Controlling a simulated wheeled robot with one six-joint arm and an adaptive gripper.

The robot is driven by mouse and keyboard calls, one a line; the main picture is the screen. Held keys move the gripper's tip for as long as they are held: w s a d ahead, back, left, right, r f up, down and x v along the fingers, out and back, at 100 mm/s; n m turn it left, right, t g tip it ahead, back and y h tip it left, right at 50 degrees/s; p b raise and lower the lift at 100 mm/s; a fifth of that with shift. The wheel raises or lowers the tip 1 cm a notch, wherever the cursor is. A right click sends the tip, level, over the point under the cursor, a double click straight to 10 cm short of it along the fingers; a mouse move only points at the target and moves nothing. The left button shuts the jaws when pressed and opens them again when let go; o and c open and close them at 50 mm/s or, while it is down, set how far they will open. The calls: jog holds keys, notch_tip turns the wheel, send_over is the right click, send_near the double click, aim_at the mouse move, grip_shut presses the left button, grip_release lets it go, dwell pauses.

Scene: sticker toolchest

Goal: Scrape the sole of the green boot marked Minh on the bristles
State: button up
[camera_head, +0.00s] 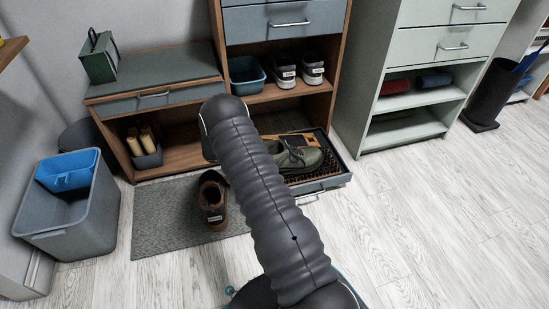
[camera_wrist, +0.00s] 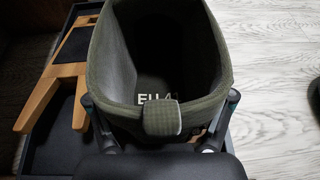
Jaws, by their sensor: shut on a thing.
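A green boot (camera_head: 298,154) is over the brown bristles (camera_head: 308,173) in a shallow grey tray at the foot of the cabinet; I cannot tell whether its sole touches them. In the wrist view the boot's open collar (camera_wrist: 155,108) fills the middle, with "EU 4" and part of another mark inside and a pull tab at the near edge. My gripper (camera_wrist: 158,132) is shut on the collar, one finger on each side. In the head view my arm hides the gripper and part of the boot. I cannot read the name Minh.
The tray (camera_head: 330,182) holds a wooden piece (camera_wrist: 60,70) left of the boot. A brown shoe (camera_head: 212,198) with a label stands on the grey mat (camera_head: 165,215). A grey bin (camera_head: 70,225) stands at left. White-labelled shoes (camera_head: 312,68) sit on the shelf. The floor at right is clear.

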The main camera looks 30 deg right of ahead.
aim_at(289, 154)
jog(key=shift+s+d+f, duration=0.1)
jog(key=shift+s+d, duration=0.2)
jog(key=shift+d, duration=0.85)
jog(key=shift+s+d+r, duration=0.1)
jog(key=shift+s+d, duration=0.15)
jog(key=shift+d, duration=0.9)
jog(key=shift+s+d+f, duration=0.1)
jog(key=shift+s+d, duration=0.2)
jog(key=shift+d, duration=0.85)
jog(key=shift+r+p, duration=1.8)
jog(key=shift+r, duration=1.75)
